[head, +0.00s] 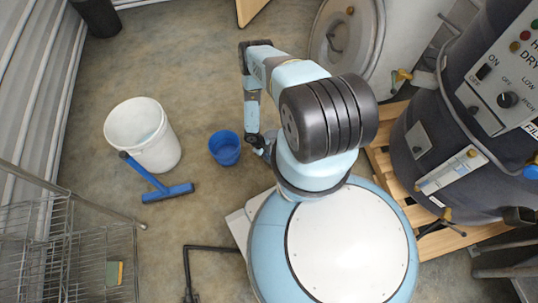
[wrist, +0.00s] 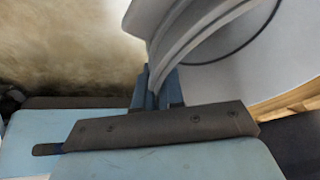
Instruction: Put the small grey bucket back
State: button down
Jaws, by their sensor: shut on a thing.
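In the wrist view, the small grey bucket (wrist: 190,40) fills the upper right, with a curved, ridged rim. My gripper (wrist: 157,85) is shut on its rim edge. Only part of the bucket shows, so its tilt and contents cannot be told. In the head view, my arm bends down toward the floor, and my gripper (head: 260,145) is at its lower end, partly covered. I cannot make out the grey bucket there; my arm seems to hide it.
A small blue bucket (head: 225,150) is close left of my gripper. A white bucket (head: 155,150) and a blue squeegee (head: 168,193) are farther left. A wire rack (head: 95,260) is lower left. A drum (head: 400,35) and a dark hopper dryer (head: 450,130) on a pallet (head: 385,160) are right.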

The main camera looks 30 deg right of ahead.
jog(key=c, duration=1.2)
grip_release()
jog(key=shift+c, duration=0.2)
jog(key=v, duration=1.2)
